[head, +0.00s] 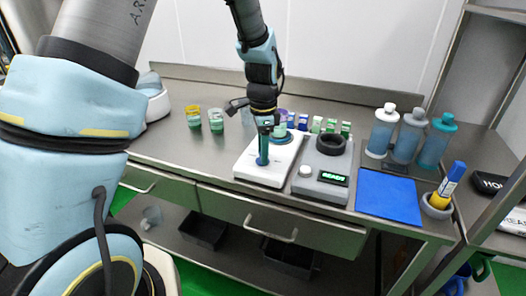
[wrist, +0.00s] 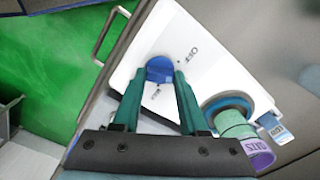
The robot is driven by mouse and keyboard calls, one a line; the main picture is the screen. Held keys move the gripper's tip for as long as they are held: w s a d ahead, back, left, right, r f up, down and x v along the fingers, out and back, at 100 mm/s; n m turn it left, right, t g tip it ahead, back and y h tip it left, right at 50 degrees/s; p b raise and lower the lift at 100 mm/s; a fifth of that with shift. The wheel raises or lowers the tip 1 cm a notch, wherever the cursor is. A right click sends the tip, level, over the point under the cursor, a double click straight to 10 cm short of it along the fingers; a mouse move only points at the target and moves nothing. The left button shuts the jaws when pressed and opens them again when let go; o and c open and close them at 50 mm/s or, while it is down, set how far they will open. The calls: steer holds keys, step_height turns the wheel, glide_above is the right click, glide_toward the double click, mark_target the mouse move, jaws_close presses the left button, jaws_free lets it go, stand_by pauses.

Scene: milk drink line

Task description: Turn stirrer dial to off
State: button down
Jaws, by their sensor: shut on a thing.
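The white stirrer (head: 278,171) stands on the steel bench in the head view, and its white top (wrist: 195,45) fills the middle of the wrist view. Its blue dial (wrist: 157,67) sits between the fingertips of my gripper (wrist: 160,78), which is shut on it. Small dark print shows on the casing near the dial; I cannot tell which mark the dial points to. In the head view my gripper (head: 263,157) points down at the front of the stirrer, hiding the dial. A cup with green liquid and a purple rim (wrist: 238,130) stands on the round stirrer plate (wrist: 225,103).
A grey device (head: 322,172) with a green display stands close right of the stirrer. Several small vials (head: 317,125) stand behind, cups (head: 216,121) at left. A blue mat (head: 388,197) and several bottles (head: 407,135) are further right.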

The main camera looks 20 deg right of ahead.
steer(key=n, duration=0.5)
steer(key=shift+n, duration=0.3)
stand_by(0.4)
steer(key=shift+c, duration=2.2)
jaws_free()
step_height(320, 180, up, 11)
steer(key=b, duration=0.2)
steer(key=shift+f, duration=0.1)
steer(key=s+a+f+n, duration=0.2)
steer(key=a+n, duration=0.4)
steer(key=a, duration=0.9)
steer(key=s+a+f+n+t, duration=0.1)
steer(key=a+f+n, duration=0.2)
steer(key=a+n, duration=0.4)
steer(key=a, duration=0.8)
steer(key=shift+s+n+t, duration=0.3)
steer(key=shift+s, duration=0.05)
